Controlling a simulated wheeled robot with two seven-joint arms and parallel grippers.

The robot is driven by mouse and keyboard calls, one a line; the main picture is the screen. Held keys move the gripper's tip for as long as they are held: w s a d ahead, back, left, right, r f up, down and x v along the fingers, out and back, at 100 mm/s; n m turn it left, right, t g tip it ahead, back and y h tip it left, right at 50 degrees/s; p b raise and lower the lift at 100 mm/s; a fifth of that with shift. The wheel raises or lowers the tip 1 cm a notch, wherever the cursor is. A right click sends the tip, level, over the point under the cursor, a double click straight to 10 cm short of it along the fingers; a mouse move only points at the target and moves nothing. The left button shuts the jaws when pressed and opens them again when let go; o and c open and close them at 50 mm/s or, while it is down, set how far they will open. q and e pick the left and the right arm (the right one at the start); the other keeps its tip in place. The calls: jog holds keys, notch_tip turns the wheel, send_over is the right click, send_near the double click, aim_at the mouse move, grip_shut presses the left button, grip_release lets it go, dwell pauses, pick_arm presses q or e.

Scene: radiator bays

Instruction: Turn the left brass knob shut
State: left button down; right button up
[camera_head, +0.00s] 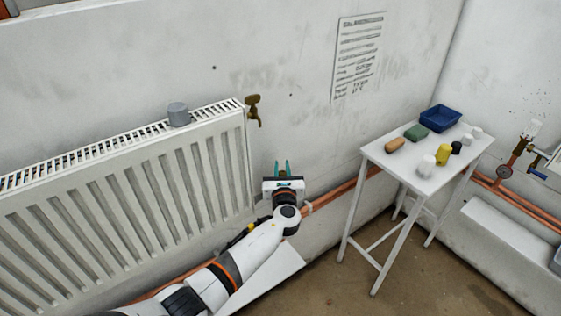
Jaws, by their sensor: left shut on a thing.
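A brass knob (253,99) sits on a brass tap fitting at the top right end of the white radiator (180,180), against the wall. My left gripper (282,163) is below and to the right of this knob, apart from it in the picture. Its two teal fingers point up toward the wall with a narrow gap between them. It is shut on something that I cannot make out. My right gripper is not in view.
A grey cap (178,114) stands on the radiator. A white table (400,172) at right holds a blue tray (440,118), a green block (416,132), a yellow piece (443,154) and several small items. Copper pipes (345,187) run along the wall. A gauge (503,171) is at far right.

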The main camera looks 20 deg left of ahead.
pick_arm(q)
jog(key=m+h, duration=0.2)
jog(key=h, duration=0.2)
jog(key=shift+d+m+t, duration=0.1)
jog(key=shift+m+t, duration=0.2)
jog(key=shift+t, duration=0.1)
jog(key=shift+w+d+m+h+b, duration=0.15)
jog(key=shift+m+h+b, duration=0.25)
jog(key=shift+m+h, duration=0.75)
jog(key=shift+h, duration=0.45)
jog(key=c, duration=1.3)
grip_release()
jog(key=shift+d, duration=0.1)
jog(key=shift+r+p, duration=2.55)
jog(key=shift+r, duration=2.4)
